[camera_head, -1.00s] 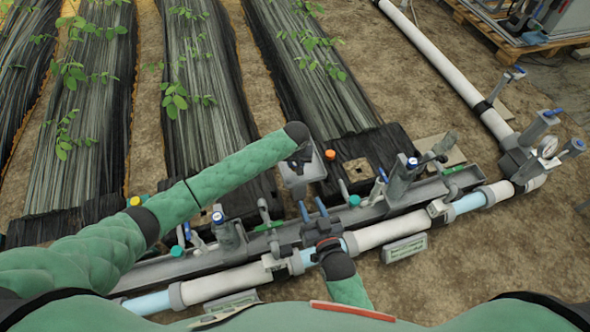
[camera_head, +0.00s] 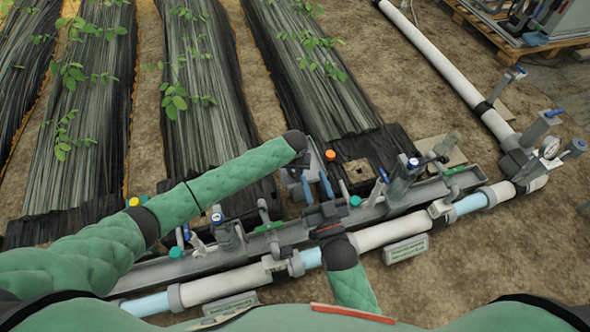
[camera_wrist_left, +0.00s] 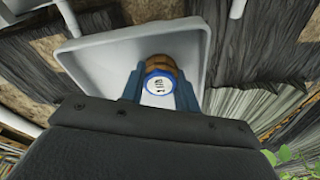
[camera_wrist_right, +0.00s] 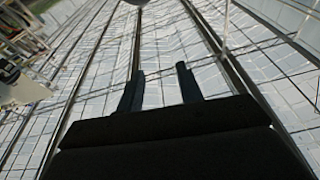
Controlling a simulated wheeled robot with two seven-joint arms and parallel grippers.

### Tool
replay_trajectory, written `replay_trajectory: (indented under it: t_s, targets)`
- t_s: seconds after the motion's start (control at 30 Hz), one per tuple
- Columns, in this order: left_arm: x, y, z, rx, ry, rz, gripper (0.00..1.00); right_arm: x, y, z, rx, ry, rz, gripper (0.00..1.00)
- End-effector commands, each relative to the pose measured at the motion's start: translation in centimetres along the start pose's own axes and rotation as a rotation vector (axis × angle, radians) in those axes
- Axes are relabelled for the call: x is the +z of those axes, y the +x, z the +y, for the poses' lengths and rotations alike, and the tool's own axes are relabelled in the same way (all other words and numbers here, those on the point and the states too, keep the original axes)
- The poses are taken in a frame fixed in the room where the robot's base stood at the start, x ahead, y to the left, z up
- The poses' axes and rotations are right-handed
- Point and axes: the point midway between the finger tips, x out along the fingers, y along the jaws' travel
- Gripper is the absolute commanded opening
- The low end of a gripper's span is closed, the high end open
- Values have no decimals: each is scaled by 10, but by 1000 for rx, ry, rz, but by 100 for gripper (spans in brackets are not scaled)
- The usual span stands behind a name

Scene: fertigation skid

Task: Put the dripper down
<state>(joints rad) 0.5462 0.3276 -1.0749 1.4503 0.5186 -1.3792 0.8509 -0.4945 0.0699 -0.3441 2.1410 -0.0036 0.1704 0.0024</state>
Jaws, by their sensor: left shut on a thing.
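The dripper (camera_wrist_left: 158,84) is a small round brown piece with a blue-and-white face. My left gripper (camera_wrist_left: 159,92) is shut on it. In the left wrist view the dripper shows in front of a pale grey tray (camera_wrist_left: 95,52); I cannot tell whether it touches the tray floor. In the head view the left arm ends over this tray (camera_head: 288,179), and the dripper is hidden there. My right gripper (camera_head: 317,188) points its two blue fingers up beside the tray. It is open, with nothing between its fingers in the right wrist view (camera_wrist_right: 160,88).
A white pipe (camera_head: 385,232) with clear blue sections runs along the near side. A grey channel (camera_head: 375,213) with valves (camera_head: 400,180) runs behind it. Black-covered plant rows (camera_head: 190,95) lie beyond. Bare soil is open at the right.

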Motion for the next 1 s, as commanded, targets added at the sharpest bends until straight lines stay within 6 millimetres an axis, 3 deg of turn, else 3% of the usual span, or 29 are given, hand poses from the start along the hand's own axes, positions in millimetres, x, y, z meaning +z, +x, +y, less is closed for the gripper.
replay_trajectory:
  t_s: [0.63, 0.67, 0.73, 1.0]
  targets:
    - [0, 2, 0, 0, 0, 1, 4, 10, -2, 0, 2, 4, -37, 36]
    - [0, 2, 0, 0, 1, 1, 37, 11, -2, 1, 2, 4, -39, 36]
    - [0, 2, 0, 0, 0, 1, 50, 12, -3, 0, 2, 4, -40, 36]
    - [0, 2, 0, 0, 0, 0, 53, 12, -4, 0, 3, 4, -41, 36]
